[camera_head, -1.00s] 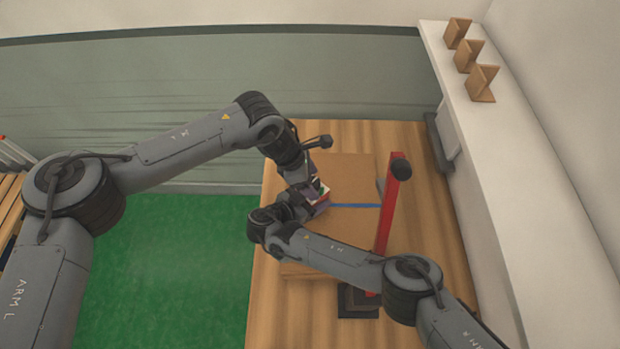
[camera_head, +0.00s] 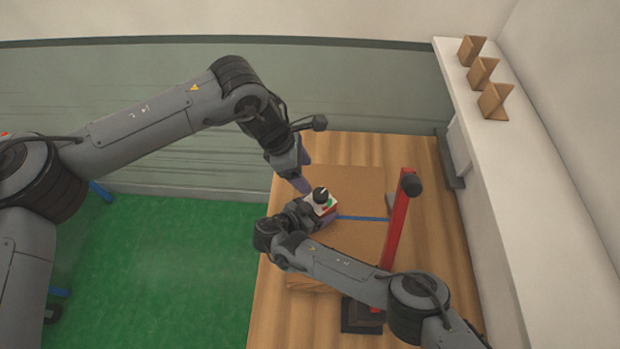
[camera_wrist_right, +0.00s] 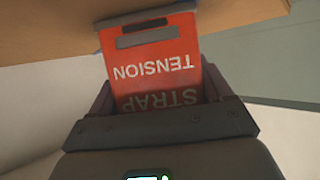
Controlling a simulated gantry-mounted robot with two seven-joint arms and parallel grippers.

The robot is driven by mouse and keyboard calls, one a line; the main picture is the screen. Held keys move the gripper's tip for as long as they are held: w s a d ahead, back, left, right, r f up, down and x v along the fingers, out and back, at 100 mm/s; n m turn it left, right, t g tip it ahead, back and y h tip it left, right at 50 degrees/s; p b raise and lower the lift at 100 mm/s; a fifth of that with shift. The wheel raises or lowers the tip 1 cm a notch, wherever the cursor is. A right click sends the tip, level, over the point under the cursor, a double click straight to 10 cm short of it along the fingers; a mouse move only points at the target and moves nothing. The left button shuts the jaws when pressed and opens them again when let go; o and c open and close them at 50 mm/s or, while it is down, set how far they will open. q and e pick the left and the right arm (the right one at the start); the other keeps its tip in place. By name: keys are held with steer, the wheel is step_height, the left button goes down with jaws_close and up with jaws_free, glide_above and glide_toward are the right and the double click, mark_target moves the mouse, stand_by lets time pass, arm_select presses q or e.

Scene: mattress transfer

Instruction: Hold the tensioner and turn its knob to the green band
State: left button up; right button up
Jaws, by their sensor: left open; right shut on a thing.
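The tensioner shows its white dial face (camera_head: 318,206) with red and green bands and a dark knob (camera_head: 321,194) on top. Its red body (camera_wrist_right: 152,68), lettered "TENSION STRAP", fills the gap between my right gripper's fingers in the right wrist view. My right gripper (camera_head: 328,214) is shut on the tensioner from the near side. My left gripper (camera_head: 303,180) is open, just up and left of the knob and apart from it. The knob's exact pointer position is too small to tell. A blue strap (camera_head: 362,218) runs right from the tensioner across a brown block (camera_head: 350,190).
The block lies on a wooden table (camera_head: 400,150). A red post (camera_head: 398,225) with a dark top stands at its right side. A white shelf (camera_head: 530,150) with brown brackets (camera_head: 483,73) is at the right. Green floor (camera_head: 160,260) lies left of the table.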

arm_select(q)
steer(key=shift+v, duration=0.9)
